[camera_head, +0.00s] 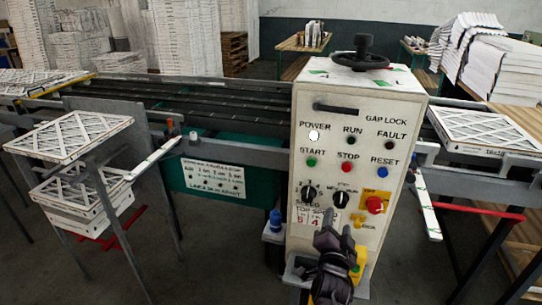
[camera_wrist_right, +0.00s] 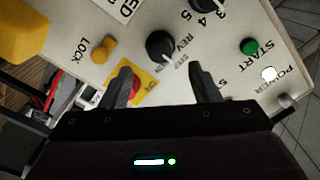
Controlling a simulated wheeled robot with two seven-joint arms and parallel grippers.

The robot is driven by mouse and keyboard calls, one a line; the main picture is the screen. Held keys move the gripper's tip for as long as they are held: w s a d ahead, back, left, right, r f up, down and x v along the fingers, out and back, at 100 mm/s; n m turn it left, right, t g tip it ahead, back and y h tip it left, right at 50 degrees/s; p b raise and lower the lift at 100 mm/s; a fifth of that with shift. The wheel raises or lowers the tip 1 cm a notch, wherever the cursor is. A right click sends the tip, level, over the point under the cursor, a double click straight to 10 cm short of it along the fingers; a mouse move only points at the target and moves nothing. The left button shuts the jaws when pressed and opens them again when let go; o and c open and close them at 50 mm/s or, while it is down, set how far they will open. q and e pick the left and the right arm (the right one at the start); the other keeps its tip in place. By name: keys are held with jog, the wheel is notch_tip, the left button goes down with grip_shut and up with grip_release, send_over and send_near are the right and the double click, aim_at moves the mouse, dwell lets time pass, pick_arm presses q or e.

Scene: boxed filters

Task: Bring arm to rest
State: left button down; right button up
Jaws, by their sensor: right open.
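My right gripper (camera_head: 328,232) is in front of the lower part of the white control box (camera_head: 307,106), at the bottom centre of the head view. In the right wrist view the two dark fingers of the gripper (camera_wrist_right: 160,70) stand apart with nothing held between them. The panel face lies beyond the fingertips, with a black selector knob (camera_wrist_right: 160,45) and a red button on a yellow plate (camera_wrist_right: 137,83) near them. I cannot tell whether a finger touches the panel. My left gripper is not in view.
The green START button (camera_head: 311,161) and red emergency button (camera_head: 375,204) are on the panel. A handwheel (camera_head: 360,60) tops the box. Boxed filters lie on the left stand (camera_head: 68,136) and on the right (camera_head: 486,128). A conveyor (camera_head: 200,97) runs behind.

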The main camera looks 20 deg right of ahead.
jog(key=s+a+f+n+g+y, duration=0.1)
jog(key=a+f+n+y, duration=0.15)
jog(key=f, duration=0.75)
jog(key=s+a+f+n+g+y, duration=0.15)
jog(key=a+f+n, duration=0.25)
jog(key=f, duration=0.5)
jog(key=s+a+f+n+g+y, duration=0.2)
jog(key=s+f, duration=0.2)
jog(key=f, duration=0.4)
jog(key=s+a+f+n+g+y, duration=0.1)
jog(key=s+a+f+n, duration=0.2)
jog(key=f, duration=0.5)
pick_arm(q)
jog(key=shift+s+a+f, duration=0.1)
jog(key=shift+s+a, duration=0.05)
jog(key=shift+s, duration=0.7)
pick_arm(e)
jog(key=s+d+f+n+g, duration=0.1)
jog(key=s+f, duration=0.5)
jog(key=s, duration=0.6)
jog(key=s+f+n+g+y, duration=0.1)
jog(key=s+f+n+g, duration=0.2)
jog(key=s, duration=0.9)
jog(key=s+d+f+n+g+y, duration=0.1)
jog(key=s+f+g, duration=0.4)
jog(key=s+f, duration=0.6)
jog(key=shift+s+d+f+n, duration=0.2)
jog(key=shift+s+d+n, duration=0.15)
jog(key=shift+n, duration=0.3)
